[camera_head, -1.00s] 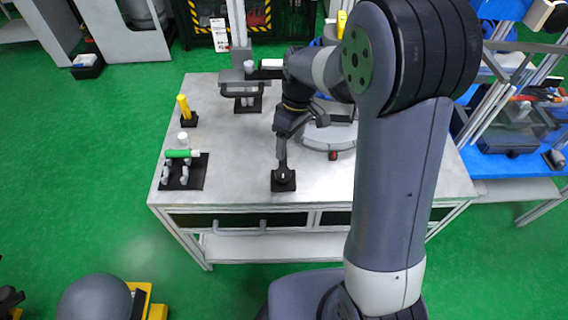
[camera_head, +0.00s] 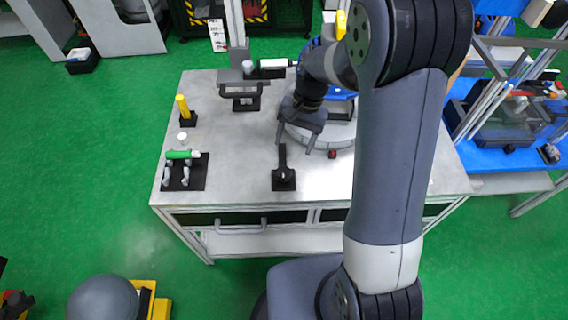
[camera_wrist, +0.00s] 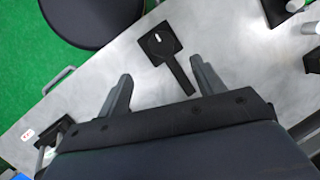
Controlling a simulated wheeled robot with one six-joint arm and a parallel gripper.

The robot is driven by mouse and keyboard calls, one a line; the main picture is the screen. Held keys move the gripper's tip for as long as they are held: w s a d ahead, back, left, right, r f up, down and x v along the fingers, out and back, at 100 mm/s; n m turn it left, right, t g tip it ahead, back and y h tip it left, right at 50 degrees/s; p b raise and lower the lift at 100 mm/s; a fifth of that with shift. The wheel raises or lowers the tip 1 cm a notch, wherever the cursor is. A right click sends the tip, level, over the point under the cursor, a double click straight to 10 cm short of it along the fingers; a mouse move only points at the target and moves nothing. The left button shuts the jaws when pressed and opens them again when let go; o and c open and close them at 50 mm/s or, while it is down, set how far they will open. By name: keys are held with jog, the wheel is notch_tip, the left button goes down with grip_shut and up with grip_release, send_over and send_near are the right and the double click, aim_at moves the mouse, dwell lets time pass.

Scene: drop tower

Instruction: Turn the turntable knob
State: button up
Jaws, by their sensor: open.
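The grey table (camera_head: 230,185) has clear room left of the lever. A black handle fixture (camera_head: 242,95) stands at the back left. A yellow post (camera_head: 184,108) and a black holder with a green cylinder (camera_head: 185,170) stand along the left edge.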

aim_at(284, 171)
jog(key=shift+s+a+f+m+y+p, duration=0.2)
jog(key=shift+s+a+f+m, duration=0.25)
jog(key=shift+f+m, duration=0.9)
jog(key=shift+s+a+f+m+y+p, duration=0.1)
jog(key=shift+s+a+f+m+p, duration=0.45)
jog(key=shift+f, duration=1.45)
jog(key=shift+s+a+f+m+y, duration=0.15)
jog(key=shift+a+f+m, duration=0.2)
jog(key=shift+f+m, duration=1.1)
jog(key=shift+f+n, duration=0.2)
jog(key=shift+n, duration=0.05)
jog(key=c, duration=0.9)
jog(key=shift+c, duration=0.3)
jog(key=n, duration=0.2)
jog(key=n+g+h+b, duration=0.1)
jog(key=shift+w+n+h, duration=0.1)
jog(key=shift+n+h, duration=0.15)
jog(key=shift+n, duration=0.15)
